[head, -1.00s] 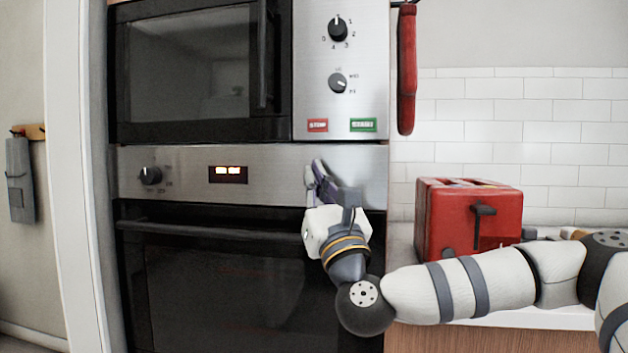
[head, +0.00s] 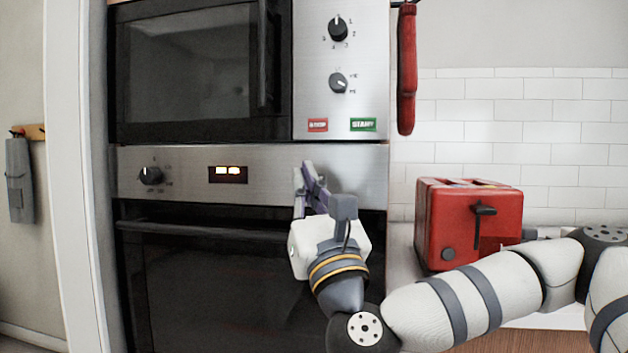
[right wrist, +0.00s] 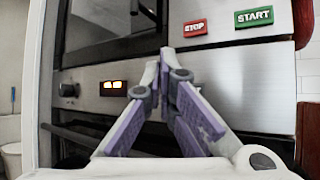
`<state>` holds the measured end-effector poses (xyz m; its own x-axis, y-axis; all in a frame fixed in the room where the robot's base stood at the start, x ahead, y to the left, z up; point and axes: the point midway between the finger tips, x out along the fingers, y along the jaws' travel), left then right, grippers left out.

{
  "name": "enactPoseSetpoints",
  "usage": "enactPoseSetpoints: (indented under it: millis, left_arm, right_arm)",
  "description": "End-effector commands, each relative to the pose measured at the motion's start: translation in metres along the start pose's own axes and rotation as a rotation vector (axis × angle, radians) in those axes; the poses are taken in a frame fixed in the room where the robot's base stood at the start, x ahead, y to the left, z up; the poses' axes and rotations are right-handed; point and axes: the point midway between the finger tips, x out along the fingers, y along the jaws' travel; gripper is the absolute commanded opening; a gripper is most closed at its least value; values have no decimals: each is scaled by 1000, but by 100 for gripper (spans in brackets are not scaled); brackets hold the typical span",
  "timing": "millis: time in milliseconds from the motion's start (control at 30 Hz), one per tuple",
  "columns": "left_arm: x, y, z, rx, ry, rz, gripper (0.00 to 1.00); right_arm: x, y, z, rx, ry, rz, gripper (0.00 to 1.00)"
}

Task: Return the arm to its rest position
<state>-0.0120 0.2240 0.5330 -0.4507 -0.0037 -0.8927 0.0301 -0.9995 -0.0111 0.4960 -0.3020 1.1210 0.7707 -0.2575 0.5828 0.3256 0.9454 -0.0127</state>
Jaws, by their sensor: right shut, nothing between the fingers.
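My right gripper (head: 310,182) is in front of the oven's steel control panel (head: 270,172) in the head view, empty. In the right wrist view its purple-padded fingers (right wrist: 165,62) meet at the tips, shut on nothing. The fingertips point toward the appliance; whether they touch it I cannot tell. My right arm comes in from the right, below and in front of the red toaster. My left gripper is not in either view.
A microwave (head: 185,75) sits above the oven (head: 220,285), with red STOP (head: 318,125) and green START (head: 363,125) buttons. A red toaster (head: 468,225) stands on the counter close to my arm. A red-handled item (head: 407,70) hangs on the wall. Both appliance doors appear closed.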

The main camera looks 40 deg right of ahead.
Motion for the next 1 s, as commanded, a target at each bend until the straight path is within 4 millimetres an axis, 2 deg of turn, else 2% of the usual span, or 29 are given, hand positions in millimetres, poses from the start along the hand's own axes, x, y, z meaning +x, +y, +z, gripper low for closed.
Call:
enactPoseSetpoints:
  millis: [433, 500, 567, 667, 700, 767, 800, 867, 900, 967, 1000]
  left_arm:
    - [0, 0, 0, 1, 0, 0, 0]
    - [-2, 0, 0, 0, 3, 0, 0]
    - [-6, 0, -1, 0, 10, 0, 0]
    - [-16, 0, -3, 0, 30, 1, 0]
    - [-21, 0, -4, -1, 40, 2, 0]
    - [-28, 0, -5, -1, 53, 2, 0]
    - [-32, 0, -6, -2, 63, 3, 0]
    - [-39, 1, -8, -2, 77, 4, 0]
    - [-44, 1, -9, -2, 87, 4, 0]
    - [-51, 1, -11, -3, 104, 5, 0]
    - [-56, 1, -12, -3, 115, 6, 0]
  right_arm:
    - [-2, 1, 1, -1, 1, 1, 0]
    - [-5, 11, -8, -35, 27, 33, 0]
    - [-15, 33, -26, -112, 82, 107, 0]
    - [-57, 86, -80, -335, 218, 336, 0]
    - [-82, 107, -104, -436, 269, 450, 0]
    - [-125, 132, -138, -583, 332, 628, 0]
    - [-158, 144, -158, -677, 365, 753, 0]
    - [-210, 157, -184, -811, 399, 950, 0]
    - [-248, 161, -198, -895, 411, 1087, 0]
    - [-305, 160, -215, -1011, 412, 1300, 0]
    - [-344, 155, -222, -1081, 398, 1448, 0]
